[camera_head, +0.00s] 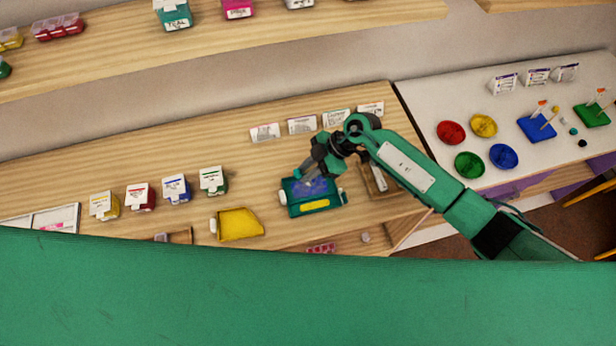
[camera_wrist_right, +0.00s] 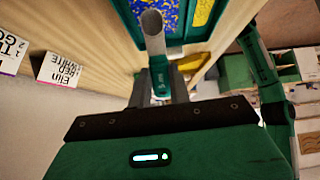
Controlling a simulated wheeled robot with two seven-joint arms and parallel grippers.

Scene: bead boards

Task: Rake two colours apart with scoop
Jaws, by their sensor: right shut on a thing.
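A teal tray (camera_head: 297,211) sits on the wooden table. In it lie blue and yellow beads, mixed where the right wrist view shows them (camera_wrist_right: 169,12); a yellow section is at its near side. My right gripper (camera_head: 316,166) is above the tray's far side, shut on the scoop. In the right wrist view the scoop (camera_wrist_right: 153,24) has a round grey metal end and a green handle, and its tip overlaps the tray. I cannot tell whether it touches the beads. My left gripper is not in view.
A yellow pan (camera_head: 239,226) stands left of the tray. Several labelled bead boxes (camera_head: 176,187) line up farther left. Cards (camera_head: 302,125) stand behind the tray. A wooden box (camera_head: 378,187) is close on its right. Coloured bowls (camera_head: 451,132) sit on the white table.

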